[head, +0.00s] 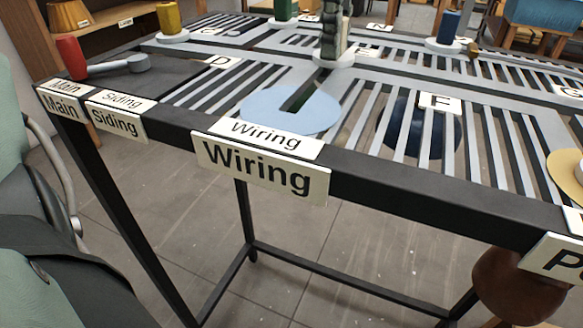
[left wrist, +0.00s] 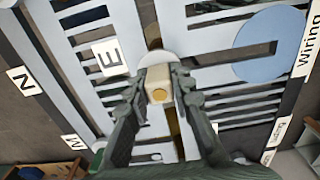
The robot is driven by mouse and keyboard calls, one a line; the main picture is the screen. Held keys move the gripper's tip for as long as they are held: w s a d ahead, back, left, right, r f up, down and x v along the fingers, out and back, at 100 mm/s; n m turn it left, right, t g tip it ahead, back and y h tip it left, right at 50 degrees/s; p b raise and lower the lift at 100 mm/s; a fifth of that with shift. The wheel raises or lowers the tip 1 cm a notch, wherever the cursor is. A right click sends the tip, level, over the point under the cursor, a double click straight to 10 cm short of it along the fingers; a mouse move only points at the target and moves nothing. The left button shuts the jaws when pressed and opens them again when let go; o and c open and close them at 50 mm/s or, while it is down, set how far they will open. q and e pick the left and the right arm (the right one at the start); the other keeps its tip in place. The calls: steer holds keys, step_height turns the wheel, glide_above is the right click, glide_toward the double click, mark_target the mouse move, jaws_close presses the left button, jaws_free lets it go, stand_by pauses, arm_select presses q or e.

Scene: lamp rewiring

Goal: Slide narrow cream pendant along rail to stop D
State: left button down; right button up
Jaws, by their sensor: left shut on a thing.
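The narrow cream pendant is a block on a round white base (head: 333,61). It stands in a slot of the slatted rail top at the upper middle of the head view, near a label that looks like E. My left gripper (head: 333,28) is around it from above, shut on it, and hides most of it. In the left wrist view the cream block (left wrist: 159,84) sits between the two fingertips of the left gripper (left wrist: 160,90), with label E (left wrist: 110,56) beside it. The stop D label (head: 219,62) lies left of the pendant in the head view. My right gripper is not visible.
A light-blue disc (head: 268,108) with a dark slot lies by the Wiring sign (head: 262,167). A yellow pendant (head: 168,18), a green one (head: 284,9) and a blue one (head: 449,26) stand along the rails.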

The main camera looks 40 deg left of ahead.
arm_select(q)
steer(key=shift+a, duration=0.1)
steer(key=s+a, duration=0.3)
steer(key=a, duration=1)
steer(key=shift+s+a, duration=0.15)
steer(key=shift+a, duration=0.1)
steer(key=c, duration=1.3)
jaws_free()
steer(key=shift+o, duration=0.2)
step_height(320, 180, up, 12)
